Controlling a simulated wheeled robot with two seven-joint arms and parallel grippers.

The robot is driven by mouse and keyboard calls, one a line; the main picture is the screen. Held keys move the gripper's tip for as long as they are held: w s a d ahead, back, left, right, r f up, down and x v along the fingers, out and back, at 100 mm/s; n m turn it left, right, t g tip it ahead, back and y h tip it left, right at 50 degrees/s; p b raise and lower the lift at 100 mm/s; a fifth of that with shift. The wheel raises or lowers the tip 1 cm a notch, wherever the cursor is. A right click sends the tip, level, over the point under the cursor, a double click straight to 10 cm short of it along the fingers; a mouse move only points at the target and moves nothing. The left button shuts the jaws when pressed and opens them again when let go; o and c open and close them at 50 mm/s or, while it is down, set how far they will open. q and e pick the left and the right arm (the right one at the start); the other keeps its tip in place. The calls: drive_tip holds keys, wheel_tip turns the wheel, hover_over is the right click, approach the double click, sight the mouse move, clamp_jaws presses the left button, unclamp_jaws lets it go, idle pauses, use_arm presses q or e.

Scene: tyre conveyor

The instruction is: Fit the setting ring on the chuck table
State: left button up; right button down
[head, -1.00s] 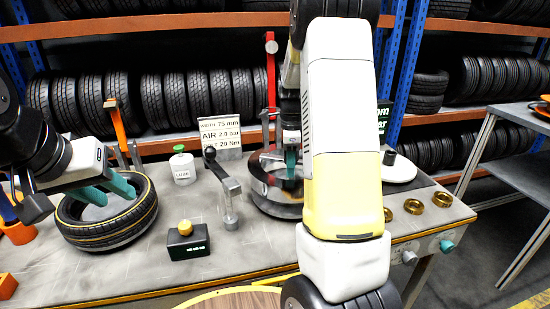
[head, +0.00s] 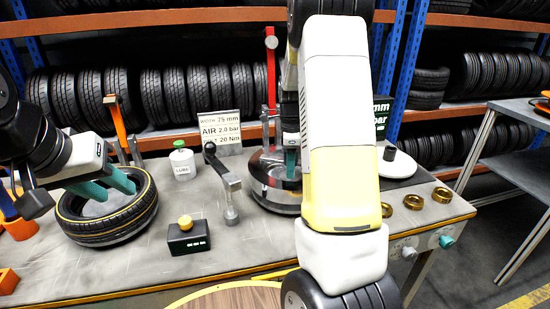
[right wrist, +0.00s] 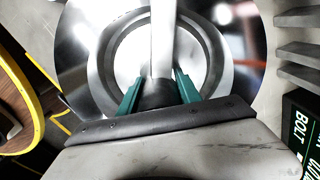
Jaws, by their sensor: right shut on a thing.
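The round steel chuck table (head: 275,209) stands on the bench, partly hidden by my right arm. My right gripper (head: 291,161) points down over it, its teal fingers inside the round outline. In the right wrist view the right gripper (right wrist: 158,84) is shut on a pale bar with a dark base, which I take as part of the setting ring (right wrist: 161,45). Shiny round steel surrounds it; where ring and table meet, and whether the ring is fully seated, I cannot tell. My left gripper (head: 106,187) is open and empty over the yellow-striped tyre (head: 108,231).
A black box with a yellow button (head: 188,238), a lever post (head: 225,185) and a white lube bottle (head: 182,162) stand left of the chuck. Brass rings (head: 412,202) and a white disc (head: 398,167) lie to the right. A wooden round top (head: 235,300) is in front.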

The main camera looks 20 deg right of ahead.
drive_tip(key=shift+f, duration=0.45)
drive_tip(key=c, duration=0.7)
unclamp_jaws()
drive_tip(key=shift+c, duration=0.2)
drive_tip(key=shift+f, duration=0.1)
wheel_tip(320, 180, up, 7)
drive_tip(key=shift+f, duration=0.1)
drive_tip(key=shift+r, duration=0.55)
